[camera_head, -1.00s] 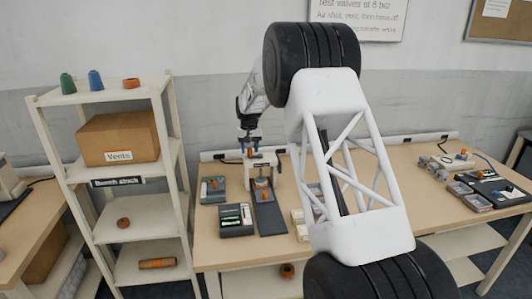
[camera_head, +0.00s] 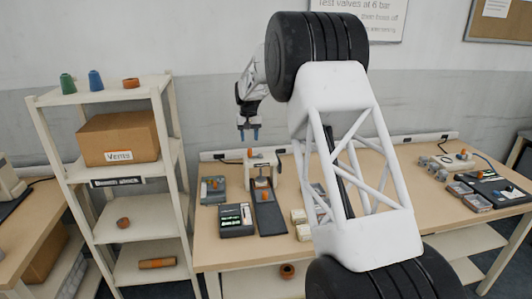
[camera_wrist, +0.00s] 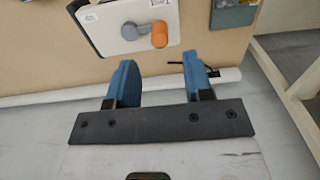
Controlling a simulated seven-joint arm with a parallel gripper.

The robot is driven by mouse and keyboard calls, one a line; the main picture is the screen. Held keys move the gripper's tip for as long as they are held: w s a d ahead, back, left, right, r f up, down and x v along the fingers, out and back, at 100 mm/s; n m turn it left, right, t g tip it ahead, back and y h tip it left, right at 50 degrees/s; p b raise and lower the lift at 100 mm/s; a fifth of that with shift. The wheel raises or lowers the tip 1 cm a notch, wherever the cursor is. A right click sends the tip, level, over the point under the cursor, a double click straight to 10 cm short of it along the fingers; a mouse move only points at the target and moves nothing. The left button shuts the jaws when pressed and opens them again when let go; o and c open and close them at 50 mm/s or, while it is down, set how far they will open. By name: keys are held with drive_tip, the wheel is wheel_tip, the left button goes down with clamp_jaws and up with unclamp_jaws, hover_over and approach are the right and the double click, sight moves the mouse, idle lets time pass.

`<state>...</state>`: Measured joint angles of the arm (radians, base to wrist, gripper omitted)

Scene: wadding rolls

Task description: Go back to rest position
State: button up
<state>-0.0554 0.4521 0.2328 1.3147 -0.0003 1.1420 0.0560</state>
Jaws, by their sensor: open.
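My gripper (camera_head: 249,134) hangs above the back of the bench, in front of the wall, fingers pointing down. Its blue fingers stand apart with nothing between them, as the wrist view also shows (camera_wrist: 160,85). Below it on the bench is a white press-like fixture (camera_head: 263,160) with an orange knob. In the wrist view the white fixture (camera_wrist: 105,28) shows its orange-tipped lever (camera_wrist: 159,34), beyond the fingertips and apart from them. My white lattice arm link covers the middle of the bench in the head view.
The workbench (camera_head: 225,250) carries a dark tray (camera_head: 236,220), a grey box (camera_head: 213,190) and a dark mat (camera_head: 270,220). A shelf unit (camera_head: 125,232) with a cardboard box (camera_head: 118,138) stands at left. Trays and small parts (camera_head: 470,195) lie at right. Air above the bench's left part is clear.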

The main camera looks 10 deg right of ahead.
drive_tip(key=shift+s+r, duration=0.1)
drive_tip(key=shift+r, duration=0.15)
drive_tip(key=shift+s+r, duration=0.15)
drive_tip(key=s+d+r, duration=0.1)
drive_tip(key=s+r, duration=0.4)
drive_tip(key=s, duration=0.6)
drive_tip(key=s+d+r+t, duration=0.15)
drive_tip(key=s+r, duration=0.25)
drive_tip(key=s, duration=0.8)
drive_tip(key=s+d+r, duration=0.2)
drive_tip(key=s+r, duration=0.3)
drive_tip(key=s, duration=0.6)
drive_tip(key=s+f, duration=0.2)
drive_tip(key=s, duration=0.9)
drive_tip(key=s+d+f, duration=0.1)
drive_tip(key=s+f, duration=0.2)
drive_tip(key=s, duration=0.9)
drive_tip(key=s+f+t, duration=0.1)
drive_tip(key=s+f, duration=0.1)
drive_tip(key=s, duration=0.9)
drive_tip(key=shift+s+d+f, duration=0.2)
drive_tip(key=shift+s+f, duration=0.05)
drive_tip(key=shift+s, duration=0.05)
idle(0.5)
